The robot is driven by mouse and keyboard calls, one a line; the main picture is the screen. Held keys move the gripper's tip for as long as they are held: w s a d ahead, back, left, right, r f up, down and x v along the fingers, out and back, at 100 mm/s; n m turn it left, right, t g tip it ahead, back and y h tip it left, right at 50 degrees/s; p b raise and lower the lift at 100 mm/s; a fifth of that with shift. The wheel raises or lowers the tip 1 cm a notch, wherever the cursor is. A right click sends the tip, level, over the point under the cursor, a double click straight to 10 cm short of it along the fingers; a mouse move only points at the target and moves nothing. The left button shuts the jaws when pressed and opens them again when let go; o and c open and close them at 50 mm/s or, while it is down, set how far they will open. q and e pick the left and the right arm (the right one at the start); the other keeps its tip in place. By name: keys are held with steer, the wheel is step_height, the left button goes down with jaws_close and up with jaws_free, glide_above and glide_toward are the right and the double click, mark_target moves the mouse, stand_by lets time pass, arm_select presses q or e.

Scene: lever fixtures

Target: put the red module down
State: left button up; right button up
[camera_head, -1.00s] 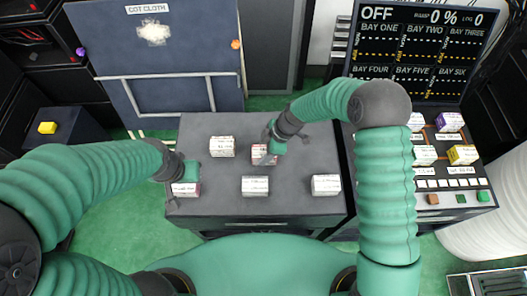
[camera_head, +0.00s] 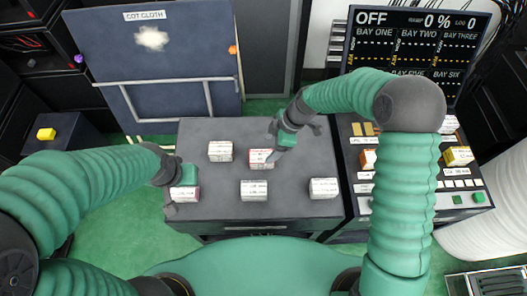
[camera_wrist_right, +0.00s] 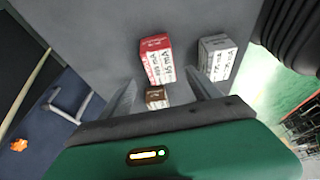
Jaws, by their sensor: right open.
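The red module (camera_head: 261,159), a small box with a white printed label, rests on the dark grey table top (camera_head: 300,215). In the right wrist view the red module (camera_wrist_right: 157,60) lies ahead of the fingers, its red end plain. My right gripper (camera_head: 281,148) is open and empty, just to the right of and above the module. Its two fingers (camera_wrist_right: 163,85) stand apart in the wrist view. My left gripper (camera_head: 172,196) is at a white-labelled module with a pinkish end (camera_head: 186,194) near the table's left edge; its finger gap is unclear.
Other white-labelled modules stand on the table: one at back left (camera_head: 220,151), one front middle (camera_head: 254,190), one at right (camera_head: 323,188). A console (camera_head: 455,205) stands right of the table, partly behind my right arm. The cot (camera_head: 160,60) is behind left.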

steer(key=s+d+r+m+t+h, duration=0.1)
steer(key=s+d+r+m+h, duration=0.1)
steer(key=s+d+r+m, duration=0.2)
steer(key=s+d+r+m+t+h, duration=0.1)
steer(key=s+d+r+m, duration=0.4)
steer(key=s+d+m, duration=0.6)
steer(key=d+m+h, duration=0.1)
steer(key=m, duration=0.2)
steer(key=shift+s+r+t, duration=0.15)
steer(key=shift+s+t, duration=0.1)
steer(key=shift+t, duration=0.05)
